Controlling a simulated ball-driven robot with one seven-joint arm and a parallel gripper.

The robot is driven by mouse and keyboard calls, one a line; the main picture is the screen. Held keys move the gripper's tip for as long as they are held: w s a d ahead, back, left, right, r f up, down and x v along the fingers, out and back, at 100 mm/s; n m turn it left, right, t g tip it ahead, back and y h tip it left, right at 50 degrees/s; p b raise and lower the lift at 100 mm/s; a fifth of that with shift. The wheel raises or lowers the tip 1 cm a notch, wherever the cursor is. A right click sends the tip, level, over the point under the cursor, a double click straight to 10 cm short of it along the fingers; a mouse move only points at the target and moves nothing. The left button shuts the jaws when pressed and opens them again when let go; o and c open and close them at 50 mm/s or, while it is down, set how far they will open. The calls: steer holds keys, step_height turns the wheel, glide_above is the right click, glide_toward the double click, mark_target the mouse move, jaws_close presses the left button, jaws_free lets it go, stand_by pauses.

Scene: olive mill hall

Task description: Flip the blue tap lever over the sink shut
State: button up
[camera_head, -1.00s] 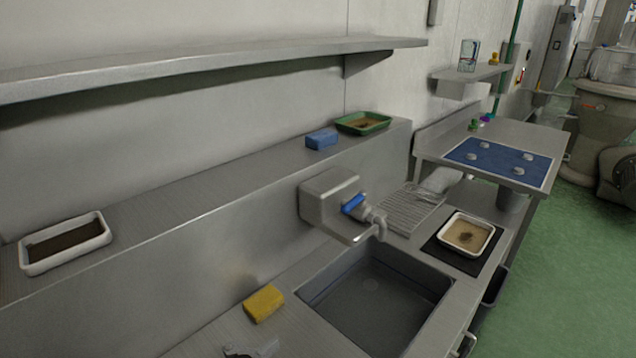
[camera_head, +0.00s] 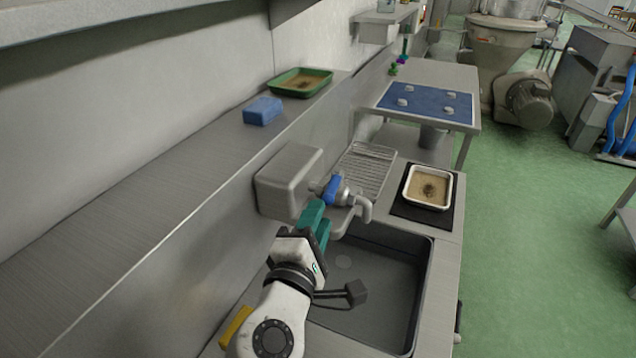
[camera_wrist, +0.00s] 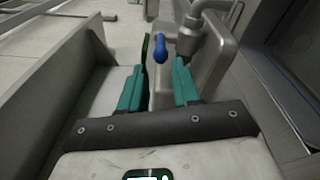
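The blue tap lever (camera_head: 332,189) sits on the metal tap (camera_head: 352,198) that comes out of a grey wall box (camera_head: 288,180) over the sink (camera_head: 385,262). In the wrist view the lever (camera_wrist: 160,50) stands just beyond and between my two teal fingertips. My gripper (camera_head: 318,222) is open, with a clear gap between its fingers (camera_wrist: 158,88). In the head view it reaches up toward the lever from the near side. I cannot tell whether a finger touches the lever.
A yellow sponge (camera_head: 236,326) lies left of my arm. A blue block (camera_head: 262,111) and a green tray (camera_head: 300,82) sit on the ledge. A white tray (camera_head: 428,188) on a black mat and a wire rack (camera_head: 366,172) stand beyond the sink.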

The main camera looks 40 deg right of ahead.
mark_target(332, 184)
steer(key=p+x, duration=0.2)
steer(key=x, duration=0.7)
steer(key=shift+d, duration=0.3)
steer(key=shift+c, duration=0.4)
steer(key=shift+f, duration=0.1)
jaws_close()
